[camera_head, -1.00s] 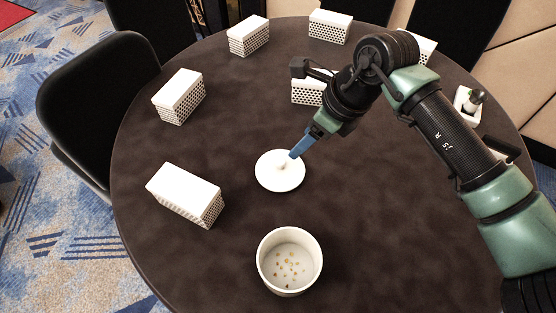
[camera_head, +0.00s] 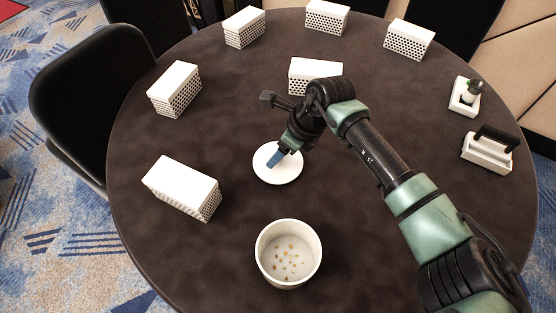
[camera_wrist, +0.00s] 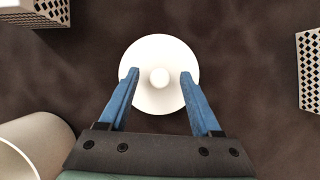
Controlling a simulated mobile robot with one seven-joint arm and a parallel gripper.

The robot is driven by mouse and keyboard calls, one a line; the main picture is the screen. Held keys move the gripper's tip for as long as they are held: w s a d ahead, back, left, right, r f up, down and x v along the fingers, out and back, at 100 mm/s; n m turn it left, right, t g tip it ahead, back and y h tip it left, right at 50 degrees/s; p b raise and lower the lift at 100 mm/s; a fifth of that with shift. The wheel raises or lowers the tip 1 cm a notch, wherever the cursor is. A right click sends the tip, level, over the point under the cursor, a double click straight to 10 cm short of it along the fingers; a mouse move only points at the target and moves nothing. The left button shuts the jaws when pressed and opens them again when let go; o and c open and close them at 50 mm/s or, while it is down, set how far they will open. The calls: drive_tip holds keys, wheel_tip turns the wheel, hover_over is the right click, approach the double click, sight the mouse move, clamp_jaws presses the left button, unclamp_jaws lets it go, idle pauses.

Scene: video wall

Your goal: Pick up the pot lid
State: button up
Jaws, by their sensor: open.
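The pot lid is a round white disc (camera_head: 286,173) with a small round knob, lying on the dark round table. In the wrist view the lid (camera_wrist: 160,104) shows from above, its knob (camera_wrist: 159,77) between the two blue fingers. My gripper (camera_head: 275,159) is over the lid, fingers pointing down; it also shows in the wrist view (camera_wrist: 159,78). It is open, with a gap on each side of the knob. The head view hides the knob behind the fingers. The white pot (camera_head: 289,254) stands open in front of the lid, with small bits inside.
White perforated boxes stand around the table, one (camera_head: 182,188) left of the lid and one (camera_head: 314,75) behind it. The table between is clear.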

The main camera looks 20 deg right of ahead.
clamp_jaws()
idle(0.3)
